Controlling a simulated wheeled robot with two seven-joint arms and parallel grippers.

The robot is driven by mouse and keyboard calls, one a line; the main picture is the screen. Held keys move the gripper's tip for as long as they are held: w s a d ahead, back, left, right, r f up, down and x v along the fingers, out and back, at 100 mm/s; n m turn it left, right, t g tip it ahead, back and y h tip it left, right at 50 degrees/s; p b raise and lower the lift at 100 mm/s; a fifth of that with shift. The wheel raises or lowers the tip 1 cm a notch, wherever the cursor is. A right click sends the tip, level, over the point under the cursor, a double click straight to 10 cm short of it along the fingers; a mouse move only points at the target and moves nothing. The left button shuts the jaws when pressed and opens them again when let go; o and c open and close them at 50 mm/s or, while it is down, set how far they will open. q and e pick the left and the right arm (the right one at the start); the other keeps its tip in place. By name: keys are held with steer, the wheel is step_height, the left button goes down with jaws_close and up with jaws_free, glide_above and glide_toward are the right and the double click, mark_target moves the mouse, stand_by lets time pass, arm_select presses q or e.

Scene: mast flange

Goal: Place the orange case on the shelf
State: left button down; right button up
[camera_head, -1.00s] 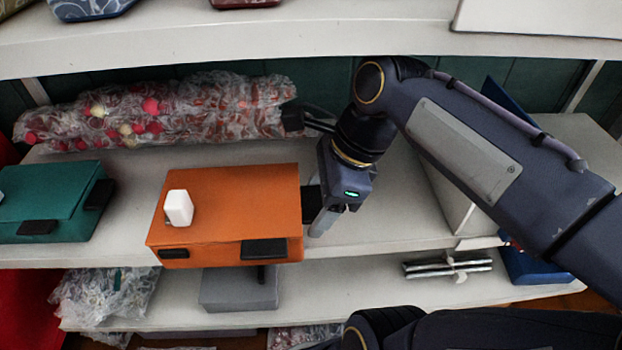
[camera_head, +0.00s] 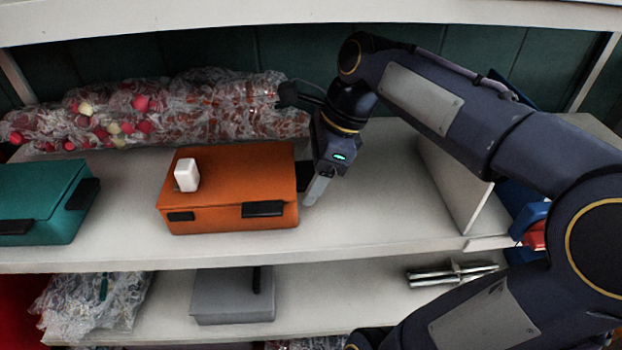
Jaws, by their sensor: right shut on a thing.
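The orange case (camera_head: 225,178) is over the middle shelf (camera_head: 380,215), behind its front edge, with its lid closed. I cannot tell whether its underside touches the board. A small white block (camera_head: 187,175) sits on its lid. My right gripper (camera_head: 309,184) is at the case's right side, shut on it, seemingly by a dark side part. The grip itself is partly hidden by the finger. My left gripper is not in view.
A teal case (camera_head: 38,200) stands to the left, with a gap between. A bubble-wrapped bundle (camera_head: 160,110) lies behind. A white upright panel (camera_head: 455,185) stands to the right, under my arm. A grey box (camera_head: 232,295) and silver rods (camera_head: 452,274) lie on the shelf below.

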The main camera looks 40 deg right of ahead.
steer(key=o, duration=1.2)
steer(key=shift+p+v, duration=1.05)
steer(key=shift+v, duration=0.05)
steer(key=s+d+p, duration=0.1)
steer(key=s+d, duration=0.1)
steer(key=d, duration=0.1)
steer(key=s+d, duration=0.2)
steer(key=d, duration=0.1)
steer(key=s+d+p, duration=0.1)
steer(key=s+d, duration=0.1)
steer(key=d, duration=0.2)
steer(key=shift+s+f+p, duration=0.1)
steer(key=shift+f+p, duration=0.2)
steer(key=shift+f, duration=0.05)
